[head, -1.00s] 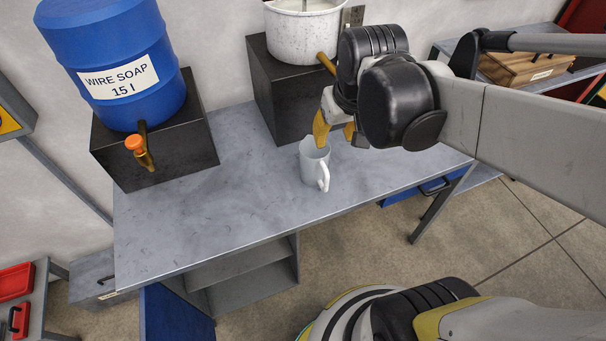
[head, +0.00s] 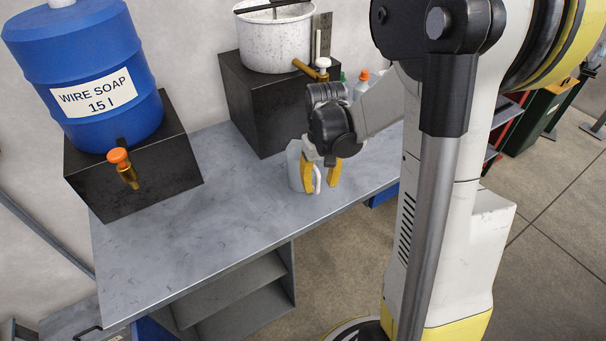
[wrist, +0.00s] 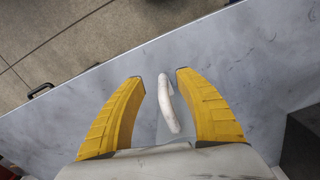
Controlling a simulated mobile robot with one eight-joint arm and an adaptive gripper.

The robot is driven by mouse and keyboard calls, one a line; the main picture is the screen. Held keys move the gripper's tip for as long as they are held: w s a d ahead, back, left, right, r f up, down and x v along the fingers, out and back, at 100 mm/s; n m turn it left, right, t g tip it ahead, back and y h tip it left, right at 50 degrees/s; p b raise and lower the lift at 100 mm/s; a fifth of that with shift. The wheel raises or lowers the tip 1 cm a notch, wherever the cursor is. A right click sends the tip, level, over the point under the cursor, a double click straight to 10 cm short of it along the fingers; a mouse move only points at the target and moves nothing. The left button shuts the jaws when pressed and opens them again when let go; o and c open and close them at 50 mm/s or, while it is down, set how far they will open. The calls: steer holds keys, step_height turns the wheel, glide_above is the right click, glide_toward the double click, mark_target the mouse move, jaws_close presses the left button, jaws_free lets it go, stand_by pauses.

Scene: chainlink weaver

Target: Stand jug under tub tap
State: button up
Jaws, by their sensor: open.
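The pale grey jug (head: 294,166) stands upright on the bench, partly hidden behind my gripper (head: 320,186). My gripper points down with its yellow fingers open, one on each side of the jug's white handle. In the wrist view the handle (wrist: 170,104) lies between the fingers of my gripper (wrist: 160,76), with gaps beside it; the jug's body is mostly hidden. The white speckled tub (head: 275,44) sits on a black block behind the jug. Its brass tub tap (head: 308,70) has a white knob and points toward the right front.
A blue soap barrel (head: 85,80) with an orange-handled tap (head: 121,165) stands on another black block (head: 175,168) at left. The grey bench (head: 215,215) is clear between that block and the jug. Small bottles (head: 362,80) stand behind my arm.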

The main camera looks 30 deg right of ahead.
mark_target(317, 190)
steer(key=f+b, duration=0.1)
steer(key=f, duration=0.2)
steer(key=f+b, duration=0.1)
steer(key=f, duration=0.1)
steer(key=shift+w+a+f+b, duration=0.1)
steer(key=shift+w+a+b, duration=0.1)
steer(key=shift+w+b, duration=0.15)
jaws_close()
